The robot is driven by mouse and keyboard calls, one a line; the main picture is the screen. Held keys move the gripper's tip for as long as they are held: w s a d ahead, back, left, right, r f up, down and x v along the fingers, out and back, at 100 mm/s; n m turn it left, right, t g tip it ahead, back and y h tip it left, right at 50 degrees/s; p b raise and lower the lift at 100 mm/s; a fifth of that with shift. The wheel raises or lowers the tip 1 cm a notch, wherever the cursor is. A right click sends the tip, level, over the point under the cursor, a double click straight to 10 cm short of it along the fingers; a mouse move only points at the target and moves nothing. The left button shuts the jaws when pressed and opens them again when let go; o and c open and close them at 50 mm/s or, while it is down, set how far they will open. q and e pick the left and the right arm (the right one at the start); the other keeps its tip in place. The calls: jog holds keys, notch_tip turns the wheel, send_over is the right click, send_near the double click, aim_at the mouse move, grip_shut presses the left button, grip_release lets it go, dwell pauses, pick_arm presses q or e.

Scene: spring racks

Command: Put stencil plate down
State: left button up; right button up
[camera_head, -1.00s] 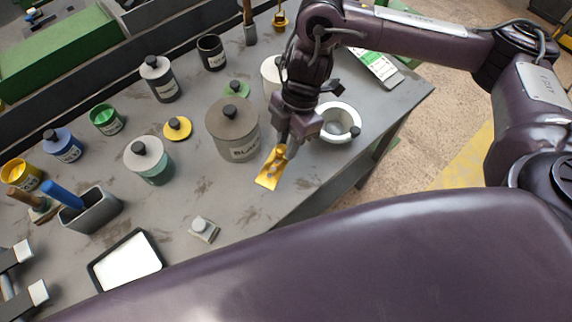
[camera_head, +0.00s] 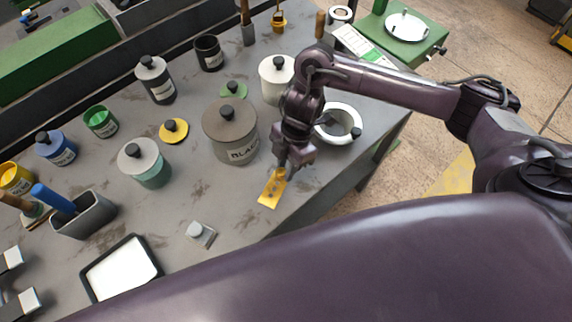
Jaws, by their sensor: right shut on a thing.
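The stencil plate (camera_head: 271,191) is a small yellow plate with cut-outs. My right gripper (camera_head: 281,171) is shut on its upper end. The plate hangs over or rests on the grey table (camera_head: 235,205) near its front edge, to the right of the large grey canister labelled BLACK (camera_head: 231,132). I cannot tell whether the plate touches the table. At the lower left edge, pale gripper-like parts show, but I cannot tell whether they are my left gripper.
A white bowl (camera_head: 326,132) stands right of my right gripper, partly hidden by the arm. The table front between the block and plate is clear.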

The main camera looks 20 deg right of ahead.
jog(key=o, duration=0.8)
jog(key=shift+f, duration=0.1)
jog(key=p+v, duration=0.1)
jog(key=v, duration=1.1)
